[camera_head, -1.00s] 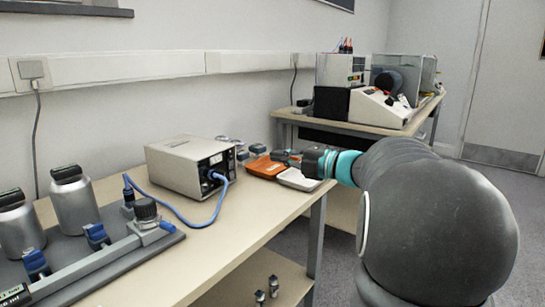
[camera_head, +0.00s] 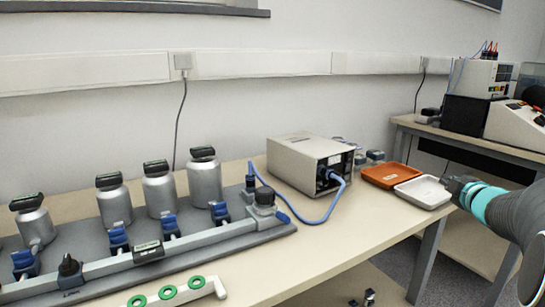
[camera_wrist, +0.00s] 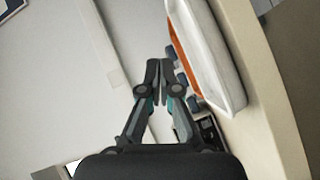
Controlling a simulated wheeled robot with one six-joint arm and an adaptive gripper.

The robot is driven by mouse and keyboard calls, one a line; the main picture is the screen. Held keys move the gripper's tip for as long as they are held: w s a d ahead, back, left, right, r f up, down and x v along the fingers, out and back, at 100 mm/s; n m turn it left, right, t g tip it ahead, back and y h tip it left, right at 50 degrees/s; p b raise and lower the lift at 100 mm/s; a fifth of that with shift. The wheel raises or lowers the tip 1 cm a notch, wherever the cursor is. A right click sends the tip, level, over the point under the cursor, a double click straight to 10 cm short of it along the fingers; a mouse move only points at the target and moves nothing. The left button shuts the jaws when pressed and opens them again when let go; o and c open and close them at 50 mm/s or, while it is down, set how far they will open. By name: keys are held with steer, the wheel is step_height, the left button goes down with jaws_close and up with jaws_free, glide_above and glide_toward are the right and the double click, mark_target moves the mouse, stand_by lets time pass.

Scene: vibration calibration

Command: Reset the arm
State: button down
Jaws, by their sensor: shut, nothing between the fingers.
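My gripper (camera_wrist: 158,75) is shut and empty in the wrist view, its two dark fingertips together.
The orange tray (camera_head: 386,175) lies behind the white one. A beige instrument box (camera_head: 305,163) with a blue cable stands left of the trays. Several metal cylinders (camera_head: 204,182) stand on a grey rig at the left. A second table (camera_head: 470,141) with machines stands at the back right.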

steer(key=s+a+f+m+g+h, duration=0.2)
steer(key=s+f+m+g, duration=0.3)
steer(key=s, duration=0.3)
steer(key=s+a+f+m+g+h, duration=0.2)
steer(key=s+f+m+g, duration=0.25)
steer(key=s+m, duration=0.25)
steer(key=s+a+f+y, duration=0.1)
steer(key=s+a+y, duration=0.1)
steer(key=s+a, duration=0.3)
steer(key=s+a+f+y, duration=0.1)
steer(key=s+a, duration=0.5)
steer(key=a, duration=0.6)
steer(key=s+a+f+y, duration=0.1)
steer(key=s+a+y, duration=0.2)
steer(key=s+a, duration=0.2)
steer(key=a, duration=0.3)
steer(key=shift+s+a+g+p, duration=0.25)
steer(key=shift+s+g+p, duration=0.05)
steer(key=shift+g+p, duration=0.1)
